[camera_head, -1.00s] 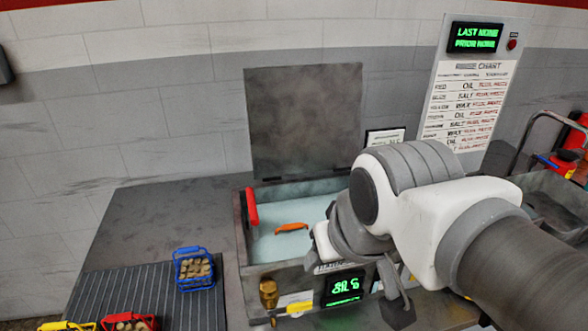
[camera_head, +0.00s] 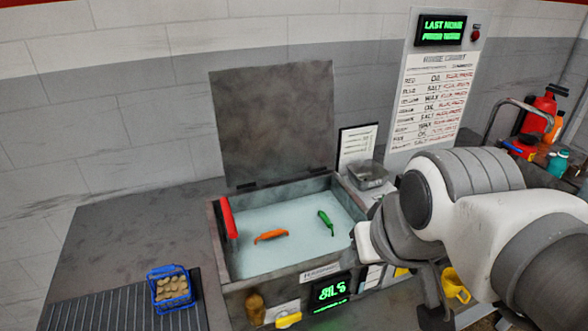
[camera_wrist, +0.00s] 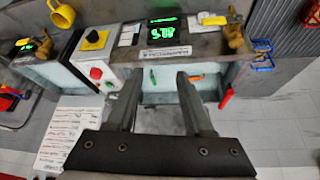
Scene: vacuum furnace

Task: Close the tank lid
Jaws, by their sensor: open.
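The tank lid (camera_head: 275,120) is a dark grey square panel. It stands upright at the back edge of the open tank (camera_head: 228,262). The tank holds pale liquid, with an orange item (camera_head: 271,236) and a green item (camera_head: 326,222) in it. A red handle (camera_head: 229,217) is on the tank's left rim. My gripper (camera_wrist: 157,78) is open and empty in the wrist view, its two fingers apart, with the tank's front and green display (camera_wrist: 166,33) beyond them. In the head view my arm is right of the tank, and the fingertips are not clear.
A blue basket (camera_head: 170,288) of round tan pieces stands on the ribbed mat left of the tank. A wall chart (camera_head: 432,100) hangs behind. Red and teal bottles stand far right.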

